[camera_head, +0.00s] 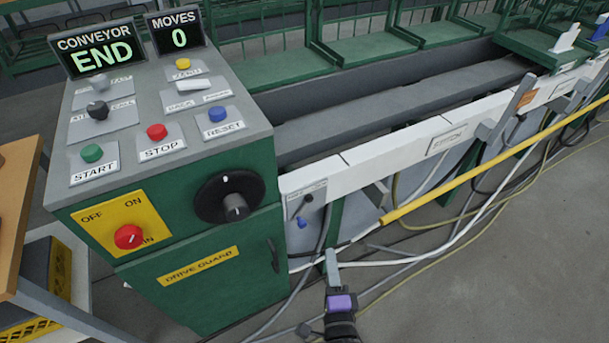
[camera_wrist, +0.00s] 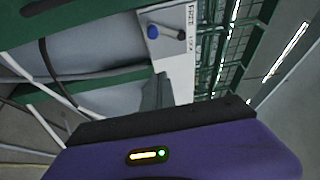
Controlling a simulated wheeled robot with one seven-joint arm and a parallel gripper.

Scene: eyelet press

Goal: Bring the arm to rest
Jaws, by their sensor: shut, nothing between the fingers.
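My gripper (camera_head: 332,265) shows at the bottom middle of the head view, in front of the conveyor's side and right of the green control cabinet (camera_head: 215,285). Its fingers are shut with nothing between them. It looks apart from the cabinet and the conveyor rail. In the wrist view the purple gripper body (camera_wrist: 200,155) fills the bottom, and the closed grey fingers (camera_wrist: 157,95) point up toward the white panel (camera_wrist: 172,55) with a blue knob and a dark knob.
The control console (camera_head: 150,120) has several buttons and a display reading END. The conveyor (camera_head: 400,100) runs to the back right. A yellow bar (camera_head: 470,170) and loose cables (camera_head: 400,262) lie right of my gripper. A wooden-edged table (camera_head: 15,215) stands at left. Open floor is at lower right.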

